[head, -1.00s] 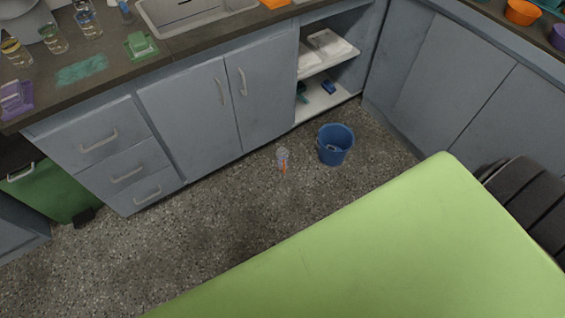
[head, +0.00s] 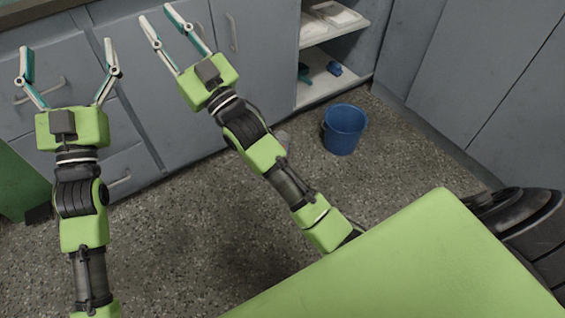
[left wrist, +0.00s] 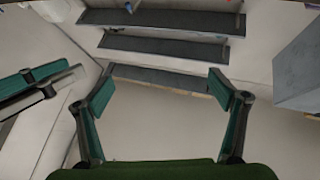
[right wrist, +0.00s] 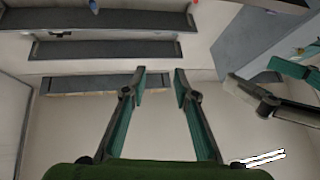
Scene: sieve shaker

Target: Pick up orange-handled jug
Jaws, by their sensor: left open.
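The orange-handled jug (head: 282,138) is almost wholly hidden behind my right arm in the head view. Only a small pale part shows on the floor, left of the blue bucket; its orange handle is hidden. My left gripper (head: 66,47) is wide open and empty in front of the drawers, and its spread fingers show in the left wrist view (left wrist: 160,80). My right gripper (head: 158,14) is partly open and empty in front of the cabinet doors; its fingers stand closer together in the right wrist view (right wrist: 160,76). Both grippers are well away from the jug.
A blue bucket (head: 344,130) stands on the speckled floor. Behind it is an open shelf (head: 318,90) with small blue and teal items. Grey cabinets (head: 440,80) line the right side. Floor is free around the bucket.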

